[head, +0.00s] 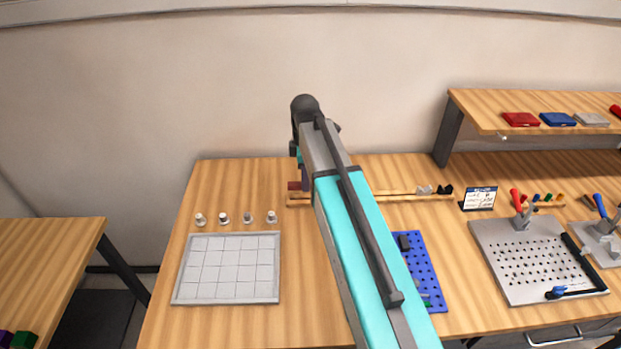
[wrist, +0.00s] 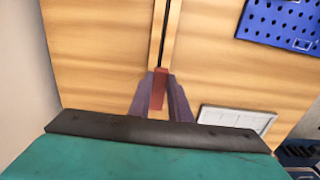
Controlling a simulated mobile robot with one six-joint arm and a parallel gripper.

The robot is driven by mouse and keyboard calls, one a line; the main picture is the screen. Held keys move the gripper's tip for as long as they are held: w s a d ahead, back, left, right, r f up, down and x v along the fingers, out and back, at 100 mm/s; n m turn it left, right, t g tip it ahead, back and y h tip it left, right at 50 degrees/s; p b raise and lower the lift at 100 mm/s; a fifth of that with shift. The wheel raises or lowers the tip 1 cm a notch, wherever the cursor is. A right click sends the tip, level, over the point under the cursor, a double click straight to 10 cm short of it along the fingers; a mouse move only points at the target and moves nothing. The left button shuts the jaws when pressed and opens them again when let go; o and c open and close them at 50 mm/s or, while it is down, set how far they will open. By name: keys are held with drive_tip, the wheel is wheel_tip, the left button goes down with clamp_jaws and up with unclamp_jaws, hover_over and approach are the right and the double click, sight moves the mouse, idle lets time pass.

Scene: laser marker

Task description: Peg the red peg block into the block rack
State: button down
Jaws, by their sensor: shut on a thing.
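The red peg block (wrist: 158,88) is between the two purple-grey fingers of my gripper (wrist: 160,95) in the wrist view. In the head view a small part of the block (head: 293,186) shows beside my gripper (head: 303,180), at the left end of the wooden block rack (head: 385,194). The rack is a long narrow rail with a dark slot, and it also shows in the wrist view (wrist: 155,45). The block lines up with the rack's near end there. I cannot tell whether it touches the rack or is in the slot. My arm hides part of the rack.
Grey (head: 424,189) and black (head: 444,190) pieces are at the rack's right end. A blue pegboard (head: 426,275) and a grey perforated plate (head: 535,262) lie to the right.

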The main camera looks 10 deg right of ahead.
drive_tip(key=shift+f+b, duration=0.8)
drive_tip(key=shift+f, duration=1.1)
drive_tip(key=shift+w, duration=0.15)
drive_tip(key=shift+f, duration=0.65)
idle(0.5)
drive_tip(key=c, duration=1.6)
unclamp_jaws()
drive_tip(key=shift+o, duration=0.2)
drive_tip(key=shift+r, duration=0.15)
